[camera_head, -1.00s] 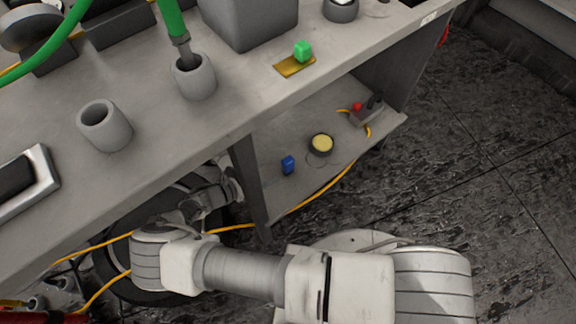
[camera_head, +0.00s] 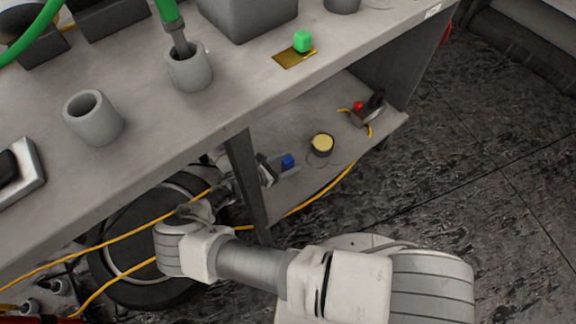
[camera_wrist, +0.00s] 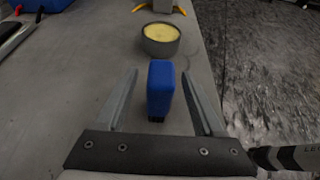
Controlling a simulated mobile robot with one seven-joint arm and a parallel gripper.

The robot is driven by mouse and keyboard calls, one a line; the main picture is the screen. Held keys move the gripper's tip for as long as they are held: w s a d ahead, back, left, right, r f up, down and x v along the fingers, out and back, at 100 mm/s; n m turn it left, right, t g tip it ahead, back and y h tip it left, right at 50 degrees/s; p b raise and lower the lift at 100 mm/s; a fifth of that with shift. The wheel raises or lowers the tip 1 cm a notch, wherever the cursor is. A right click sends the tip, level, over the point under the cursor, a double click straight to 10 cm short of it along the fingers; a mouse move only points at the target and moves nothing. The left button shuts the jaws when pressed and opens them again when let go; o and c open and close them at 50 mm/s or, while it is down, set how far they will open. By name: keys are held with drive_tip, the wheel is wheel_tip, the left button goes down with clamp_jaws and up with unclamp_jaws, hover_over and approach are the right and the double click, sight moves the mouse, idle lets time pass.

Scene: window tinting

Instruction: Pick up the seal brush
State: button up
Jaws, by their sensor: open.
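The seal brush, a small blue block with dark bristles below, stands upright on the lower shelf in the head view (camera_head: 288,161). It also shows in the wrist view (camera_wrist: 160,88). My gripper (camera_wrist: 159,76) is open, with one finger on each side of the brush. A gap shows between the brush and each finger, so it is not clasped. In the head view my gripper (camera_head: 279,170) reaches in low over the shelf from the left, past the table leg.
A round grey tin with yellow content (camera_wrist: 160,39) stands just beyond the brush. A grey box with a red knob (camera_head: 368,108) and an orange cable lie farther along the lower shelf (camera_head: 310,183). A dark table leg (camera_head: 248,180) stands close to my arm.

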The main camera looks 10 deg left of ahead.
clamp_jaws()
idle(0.4)
